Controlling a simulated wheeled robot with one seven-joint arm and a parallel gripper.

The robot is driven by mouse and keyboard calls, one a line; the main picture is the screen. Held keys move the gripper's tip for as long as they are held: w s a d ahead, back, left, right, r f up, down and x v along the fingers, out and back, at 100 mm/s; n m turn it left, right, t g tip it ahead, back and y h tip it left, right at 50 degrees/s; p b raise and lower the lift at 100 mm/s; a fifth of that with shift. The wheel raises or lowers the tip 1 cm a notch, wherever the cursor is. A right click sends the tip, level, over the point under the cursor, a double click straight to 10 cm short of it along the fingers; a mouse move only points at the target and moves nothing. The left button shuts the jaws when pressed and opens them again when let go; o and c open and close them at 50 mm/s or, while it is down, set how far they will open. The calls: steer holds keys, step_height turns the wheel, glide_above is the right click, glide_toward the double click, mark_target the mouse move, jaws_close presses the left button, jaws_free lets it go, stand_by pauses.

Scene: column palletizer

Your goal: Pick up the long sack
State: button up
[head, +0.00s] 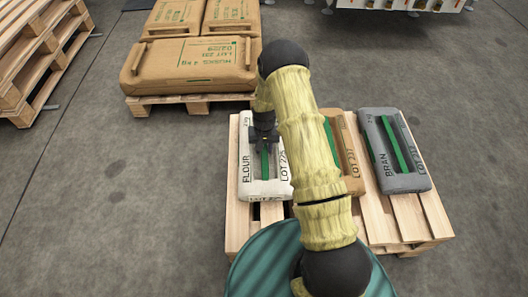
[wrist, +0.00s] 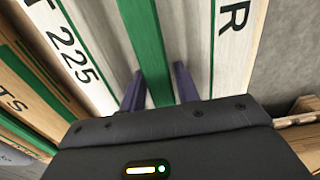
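The white flour sack (head: 244,180) lies on the near pallet, with a green strip along its middle. My gripper (head: 264,142) is over this sack, its two fingers pointing down. In the wrist view the fingers (wrist: 160,88) stand apart on either side of the green strip (wrist: 150,55), with a gap at the right finger. Whether they touch the sack below is hidden.
A brown sack (head: 349,155), partly behind my arm, and a grey bran sack (head: 379,140) lie right of the flour on the near pallet (head: 408,225). Two more brown sacks are behind the husks. Stacked pallets (head: 35,55) stand at left. Floor at right is clear.

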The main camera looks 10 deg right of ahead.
jaws_close()
stand_by(1.3)
steer(key=shift+w+r, duration=0.1)
